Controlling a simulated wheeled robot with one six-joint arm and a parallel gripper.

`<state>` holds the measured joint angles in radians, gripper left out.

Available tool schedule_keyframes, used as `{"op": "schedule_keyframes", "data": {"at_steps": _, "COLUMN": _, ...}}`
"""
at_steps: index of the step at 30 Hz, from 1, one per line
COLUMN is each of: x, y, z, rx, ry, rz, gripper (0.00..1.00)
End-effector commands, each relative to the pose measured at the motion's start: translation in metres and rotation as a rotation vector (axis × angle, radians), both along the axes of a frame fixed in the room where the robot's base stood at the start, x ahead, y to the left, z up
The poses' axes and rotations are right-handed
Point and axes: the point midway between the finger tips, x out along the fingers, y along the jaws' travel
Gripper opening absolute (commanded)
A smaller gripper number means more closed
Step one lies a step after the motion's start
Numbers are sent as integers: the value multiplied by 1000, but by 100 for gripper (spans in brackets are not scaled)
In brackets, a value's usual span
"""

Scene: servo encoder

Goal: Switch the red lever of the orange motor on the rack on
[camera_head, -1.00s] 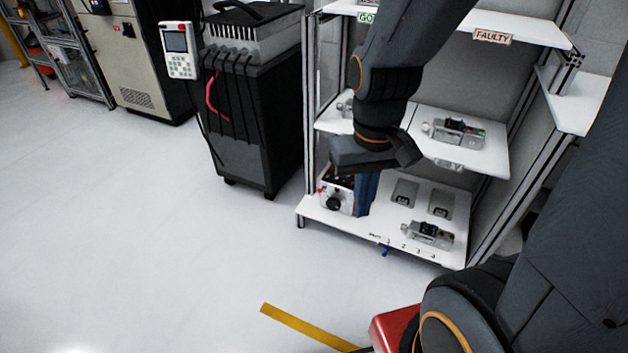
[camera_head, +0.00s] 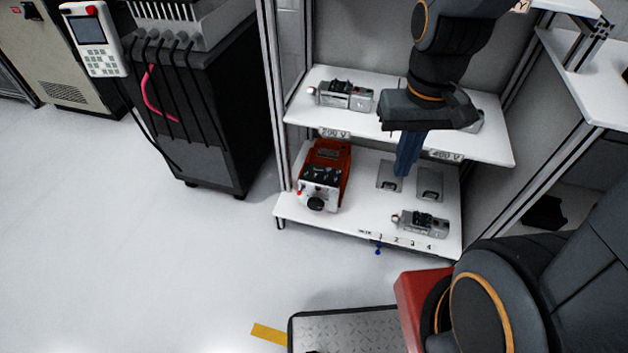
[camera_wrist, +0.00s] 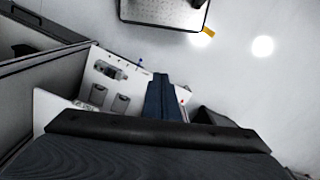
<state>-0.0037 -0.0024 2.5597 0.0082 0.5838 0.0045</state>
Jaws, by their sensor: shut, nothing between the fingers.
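The orange-red motor unit (camera_head: 333,160) sits at the left end of the rack's lower shelf (camera_head: 365,215). Its white front carries dark connectors and a round black knob. A small red part (camera_head: 299,192), possibly the lever, shows at its front left; its position is too small to tell. A red spot (camera_wrist: 182,101) shows in the wrist view to the right of the fingers. My gripper (camera_head: 403,172), with blue fingers, is shut and empty, to the right of the unit. In the wrist view the fingers (camera_wrist: 158,78) hide part of the shelf.
A silver motor (camera_head: 420,222) lies at the lower shelf's front right, with recessed plates (camera_head: 390,176) behind it. The upper shelf (camera_head: 300,110) carries another silver motor (camera_head: 342,95) and 200 V and 400 V labels. A dark wheeled cabinet (camera_head: 205,120) stands left.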

Motion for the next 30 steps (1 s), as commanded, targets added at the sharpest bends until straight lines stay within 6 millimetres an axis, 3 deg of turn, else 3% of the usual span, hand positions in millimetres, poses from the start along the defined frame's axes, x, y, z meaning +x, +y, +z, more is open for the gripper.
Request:
{"op": "schedule_keyframes", "data": {"at_steps": 9, "x": 1, "y": 0, "z": -1, "rx": -1, "ry": -1, "rz": 3, "gripper": 0}}
{"op": "schedule_keyframes", "data": {"at_steps": 14, "x": 20, "y": 0, "z": -28, "rx": -15, "ry": -35, "rz": 66, "gripper": 0}}
{"op": "schedule_keyframes", "data": {"at_steps": 23, "x": 117, "y": 14, "z": -145, "rx": -72, "ry": -225, "rz": 422, "gripper": 0}}
{"op": "schedule_keyframes", "data": {"at_steps": 30, "x": 188, "y": 52, "z": -241, "rx": -85, "ry": -400, "rz": 747, "gripper": 0}}
